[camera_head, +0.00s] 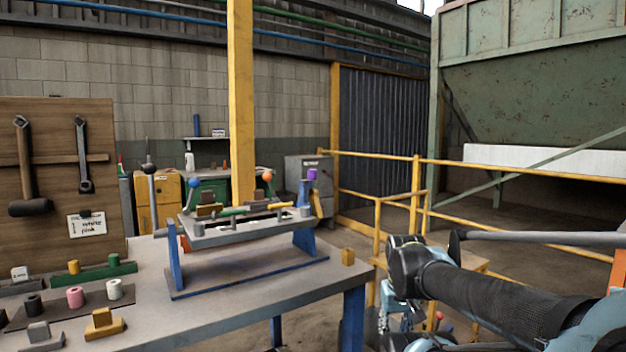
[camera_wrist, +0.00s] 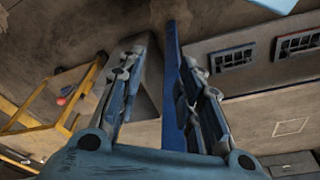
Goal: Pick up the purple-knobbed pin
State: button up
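The purple-knobbed pin shows in the head view by its small purple knob (camera_head: 312,174), at the right end of the raised grey-and-blue fixture (camera_head: 245,232). Its shaft is hard to make out against the blue post there. My gripper's fingers stand apart in the wrist view (camera_wrist: 163,90), with nothing held between them. A blue bar, likely a table leg, shows behind the gap. In the head view my gripper (camera_head: 400,315) is low, to the right of the workbench (camera_head: 235,300), apart from the pin and partly hidden by my arm.
An orange knob (camera_head: 268,177) and a blue knob (camera_head: 193,182) stand left of the purple one. Several coloured blocks and cylinders crowd the left side. Yellow railings (camera_head: 416,200) stand behind my arm.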

jog(key=o, duration=0.4)
jog(key=shift+s+r, duration=0.15)
jog(key=shift+r, duration=0.05)
notch_tip(320, 180, up, 54)
jog(key=m+g, duration=0.2)
jog(key=m, duration=0.7)
send_over(312, 170)
jog(key=w, duration=0.1)
jog(key=f, duration=1.1)
jog(key=shift+w+a+f, duration=0.2)
jog(key=shift+f, duration=0.15)
jog(key=shift+w+d+f, duration=0.1)
jog(key=shift+f, duration=1.25)
jog(key=shift+d+f, duration=0.1)
jog(key=shift+f, duration=1.2)
